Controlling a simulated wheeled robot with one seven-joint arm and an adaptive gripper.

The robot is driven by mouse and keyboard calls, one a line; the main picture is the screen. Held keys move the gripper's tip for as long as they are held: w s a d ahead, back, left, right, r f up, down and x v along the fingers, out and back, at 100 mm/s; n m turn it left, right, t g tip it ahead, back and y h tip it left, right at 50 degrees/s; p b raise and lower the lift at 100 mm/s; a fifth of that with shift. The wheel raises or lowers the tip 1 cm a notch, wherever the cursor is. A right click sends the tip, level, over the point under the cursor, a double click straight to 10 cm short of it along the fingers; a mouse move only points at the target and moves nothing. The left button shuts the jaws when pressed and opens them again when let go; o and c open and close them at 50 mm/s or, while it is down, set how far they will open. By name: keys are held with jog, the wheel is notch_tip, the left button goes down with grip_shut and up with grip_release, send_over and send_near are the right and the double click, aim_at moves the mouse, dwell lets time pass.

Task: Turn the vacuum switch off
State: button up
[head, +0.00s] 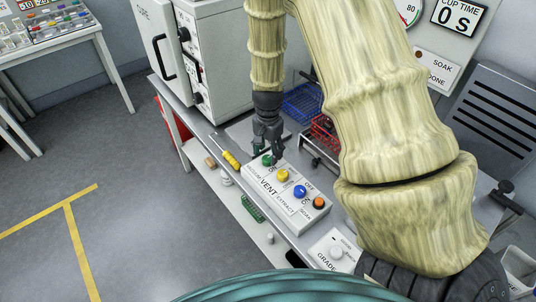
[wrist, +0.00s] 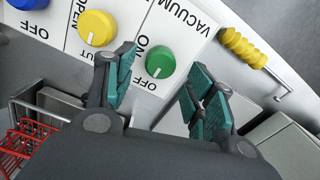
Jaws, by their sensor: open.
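The vacuum switch is a green round knob (wrist: 160,62) on a white control panel (head: 252,176), beside the printed words VACUUM, ON and OFF. A small pale mark shows near its lower-left edge in the wrist view; I cannot tell its exact setting. The knob also shows in the head view (head: 267,160), at the panel's far end. My gripper (wrist: 158,82) is open and empty, with teal-padded fingers. In the wrist view the green knob appears between and just beyond the fingertips; contact is not clear. In the head view my gripper (head: 270,146) is right above the knob.
Yellow (head: 283,175), blue (head: 300,191) and orange (head: 319,202) knobs follow along the panel. Red (head: 322,132) and blue (head: 302,103) wire baskets stand behind. A white cabinet (head: 215,60) stands at the bench's far end.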

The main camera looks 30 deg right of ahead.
aim_at(268, 157)
notch_tip(268, 157, up, 10)
dwell(0.5)
jog(key=shift+a+f, duration=0.1)
jog(key=shift+f, duration=0.05)
dwell(0.3)
